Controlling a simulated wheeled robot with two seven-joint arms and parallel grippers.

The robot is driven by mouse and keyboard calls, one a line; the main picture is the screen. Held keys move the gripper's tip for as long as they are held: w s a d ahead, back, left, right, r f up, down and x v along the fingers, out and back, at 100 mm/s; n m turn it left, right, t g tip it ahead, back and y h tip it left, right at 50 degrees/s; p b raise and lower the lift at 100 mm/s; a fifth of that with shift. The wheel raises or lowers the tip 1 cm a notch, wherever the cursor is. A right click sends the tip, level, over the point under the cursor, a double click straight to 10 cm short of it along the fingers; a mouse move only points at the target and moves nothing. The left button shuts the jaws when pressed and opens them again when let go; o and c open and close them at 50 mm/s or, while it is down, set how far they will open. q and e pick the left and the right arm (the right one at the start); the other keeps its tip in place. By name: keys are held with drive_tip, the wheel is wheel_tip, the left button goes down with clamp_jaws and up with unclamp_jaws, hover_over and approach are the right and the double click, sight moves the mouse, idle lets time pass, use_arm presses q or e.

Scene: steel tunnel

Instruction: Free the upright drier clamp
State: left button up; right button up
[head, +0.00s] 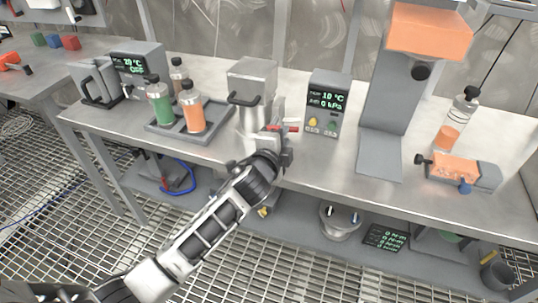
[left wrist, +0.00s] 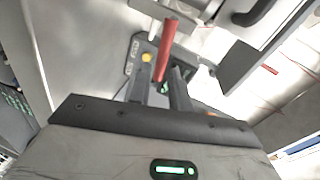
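The upright drier (head: 251,80) is a grey steel box with a dark handle, standing mid-bench in the head view. A red clamp lever (head: 291,128) shows low at its right side. In the left wrist view a red bar (left wrist: 166,45) stands up by my fingertips, and a second red piece (left wrist: 270,70) lies to the right. My left gripper (head: 280,139) is at the drier's lower right front, by the red lever. In the left wrist view its two dark fingers (left wrist: 160,80) stand apart, with the red bar at the gap; contact is not clear. My right gripper is out of view.
A control unit (head: 328,103) reading 10 °C and 0 kPa stands just right of the drier. A tray (head: 180,135) with bottles is to the left. A tall orange-topped machine (head: 388,90) and an orange clamp device (head: 457,170) stand to the right. A lower shelf holds a metal pot (head: 340,222).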

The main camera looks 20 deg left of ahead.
use_arm(q)
drive_tip(key=v, duration=1.1)
drive_tip(key=s+f+n+g+h, duration=0.1)
drive_tip(key=s+f+n+g, duration=0.4)
drive_tip(key=s+f+n, duration=0.9)
drive_tip(key=s+f, duration=0.2)
drive_tip(key=s, duration=0.1)
drive_tip(key=shift+s+g+h, duration=0.3)
drive_tip(key=shift+s+h, duration=0.05)
drive_tip(key=shift+h, duration=0.05)
drive_tip(key=shift+a+f, duration=0.1)
idle(0.5)
